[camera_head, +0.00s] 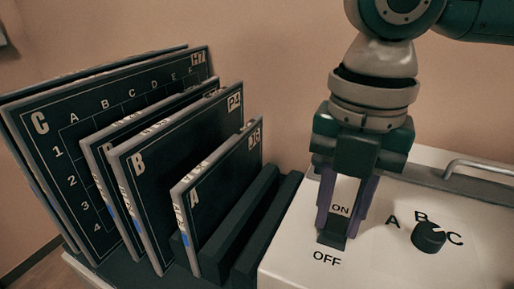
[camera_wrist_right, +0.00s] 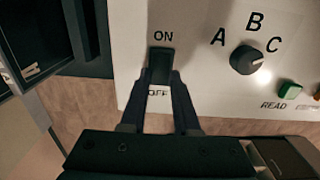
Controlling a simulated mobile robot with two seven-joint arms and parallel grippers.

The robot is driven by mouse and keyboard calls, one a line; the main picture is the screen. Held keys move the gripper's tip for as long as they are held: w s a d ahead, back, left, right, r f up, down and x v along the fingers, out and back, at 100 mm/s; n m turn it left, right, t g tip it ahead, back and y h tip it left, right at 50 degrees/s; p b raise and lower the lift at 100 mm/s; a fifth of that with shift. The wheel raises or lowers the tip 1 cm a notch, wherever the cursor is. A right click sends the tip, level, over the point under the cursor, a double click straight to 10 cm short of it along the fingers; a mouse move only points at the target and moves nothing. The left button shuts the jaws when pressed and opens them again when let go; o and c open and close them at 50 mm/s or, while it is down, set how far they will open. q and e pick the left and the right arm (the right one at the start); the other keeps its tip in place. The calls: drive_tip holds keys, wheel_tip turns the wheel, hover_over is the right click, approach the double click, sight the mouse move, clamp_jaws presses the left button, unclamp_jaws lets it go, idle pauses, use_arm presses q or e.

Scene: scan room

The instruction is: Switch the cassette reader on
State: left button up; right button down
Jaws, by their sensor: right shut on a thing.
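The cassette reader (camera_head: 290,250) is a pale box with a dark rocker switch (camera_head: 333,241) on its top, between the labels ON and OFF. The switch also shows in the right wrist view (camera_wrist_right: 160,62), just below the ON label. My right gripper (camera_head: 335,228) points down at the reader, its two purple-sided fingers closed on the switch. In the right wrist view its fingertips (camera_wrist_right: 162,82) cover part of the switch, so its tilt cannot be told. My left gripper is in neither view.
A dark selector knob (camera_head: 428,237) with letters A, B and C sits right of the switch. A metal handle (camera_head: 480,167) is at the back right. Several dark lettered panels (camera_head: 140,160) stand in a slotted rack at left.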

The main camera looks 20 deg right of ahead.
sight(336, 227)
drive_tip(key=c, duration=0.6)
unclamp_jaws()
drive_tip(key=shift+c, duration=0.2)
wheel_tip(336, 227, up, 10)
drive_tip(key=p, duration=0.1)
